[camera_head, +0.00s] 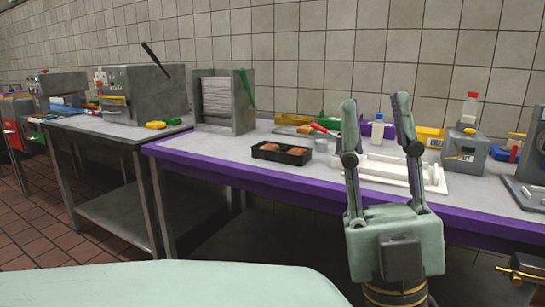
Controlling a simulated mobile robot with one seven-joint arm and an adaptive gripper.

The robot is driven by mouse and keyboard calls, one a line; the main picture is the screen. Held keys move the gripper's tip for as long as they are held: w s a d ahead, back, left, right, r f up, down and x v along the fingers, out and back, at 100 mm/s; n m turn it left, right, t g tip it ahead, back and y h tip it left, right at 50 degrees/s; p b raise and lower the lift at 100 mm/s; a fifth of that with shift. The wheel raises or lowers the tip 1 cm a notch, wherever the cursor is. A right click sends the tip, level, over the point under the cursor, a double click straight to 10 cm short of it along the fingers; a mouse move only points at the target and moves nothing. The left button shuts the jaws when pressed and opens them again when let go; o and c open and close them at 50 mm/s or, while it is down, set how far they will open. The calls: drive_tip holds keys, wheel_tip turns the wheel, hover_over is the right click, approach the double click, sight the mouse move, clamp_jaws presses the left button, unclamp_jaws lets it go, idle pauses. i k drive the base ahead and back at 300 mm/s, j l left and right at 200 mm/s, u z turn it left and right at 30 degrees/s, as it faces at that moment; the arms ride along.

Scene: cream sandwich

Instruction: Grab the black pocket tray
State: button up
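A small black tray (262,154) with brown food pieces in its pockets sits on the purple-edged counter, near the front edge, left of my gripper. My gripper (376,103) is pale green with dark joints. It points upward in the picture, its two fingers wide apart and nothing between them. It is in front of the counter and apart from the black tray. It covers part of a white tray behind it.
The purple-edged counter (200,158) has bare room left of the black tray. A white tray (436,184) lies to its right, with a grey box (464,152) beyond. A grey rack (224,103) stands behind left.

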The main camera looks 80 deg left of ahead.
sight(280, 156)
drive_tip(key=u, duration=2.25)
drive_tip(key=i+j+z, duration=0.1)
drive_tip(key=j+z, duration=0.15)
drive_tip(key=z, duration=0.2)
drive_tip(key=j+z, duration=0.2)
drive_tip(key=z, duration=0.2)
drive_tip(key=j+z, duration=0.3)
drive_tip(key=z, duration=0.15)
drive_tip(key=j+z, duration=0.2)
drive_tip(key=j, duration=0.4)
drive_tip(key=k+j+z, duration=0.2)
drive_tip(key=j, duration=0.4)
drive_tip(key=i+j, duration=0.1)
drive_tip(key=j, duration=1.1)
drive_tip(key=i+j, duration=0.15)
drive_tip(key=i+z, duration=0.05)
